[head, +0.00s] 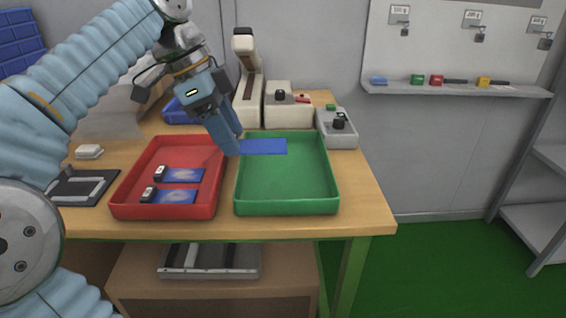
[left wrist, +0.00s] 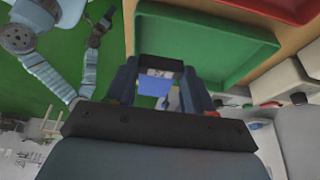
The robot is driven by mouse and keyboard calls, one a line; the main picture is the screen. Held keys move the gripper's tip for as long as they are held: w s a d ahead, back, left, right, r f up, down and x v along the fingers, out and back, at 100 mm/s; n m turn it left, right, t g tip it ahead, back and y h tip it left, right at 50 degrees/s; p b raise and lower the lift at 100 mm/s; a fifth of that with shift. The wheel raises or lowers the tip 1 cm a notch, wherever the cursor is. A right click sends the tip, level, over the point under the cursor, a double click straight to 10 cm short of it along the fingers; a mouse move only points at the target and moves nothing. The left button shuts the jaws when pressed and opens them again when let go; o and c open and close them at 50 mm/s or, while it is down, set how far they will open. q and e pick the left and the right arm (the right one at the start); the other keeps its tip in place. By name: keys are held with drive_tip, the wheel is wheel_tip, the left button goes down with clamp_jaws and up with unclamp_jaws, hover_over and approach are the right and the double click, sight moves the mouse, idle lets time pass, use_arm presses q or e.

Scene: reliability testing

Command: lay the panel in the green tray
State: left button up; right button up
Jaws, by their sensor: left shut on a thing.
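A blue panel (head: 264,147) is in my left gripper (head: 231,152), over the back left part of the green tray (head: 287,207). The gripper points down and is shut on the panel's left end, which the fingers hide. The panel looks roughly level; I cannot tell whether it touches the tray floor. In the left wrist view, the panel (left wrist: 154,87) shows blue between the fingers, with the green tray (left wrist: 200,40) beyond. The rest of the green tray is empty. My right gripper does not show in the head view.
A red tray (head: 122,211) on the left holds two other blue panels (head: 183,175) with small black-and-white pieces beside them. Cream machines (head: 280,108) and a grey box (head: 337,130) stand behind and right of the green tray. A dark frame (head: 84,188) lies at the left.

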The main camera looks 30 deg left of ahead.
use_arm(q)
drive_tip(key=w+f, duration=0.2)
drive_tip(key=w, duration=0.3)
hover_over(270, 173)
drive_tip(key=s+a, duration=0.1)
drive_tip(key=s, duration=0.1)
drive_tip(key=f, duration=0.5)
drive_tip(key=shift+w+a, duration=0.15)
drive_tip(key=shift+w, duration=0.05)
drive_tip(key=shift+w+f, duration=0.2)
drive_tip(key=shift+f, duration=0.85)
drive_tip(key=shift+w+f, duration=0.2)
drive_tip(key=shift+f, duration=0.8)
drive_tip(key=shift+b, duration=0.3)
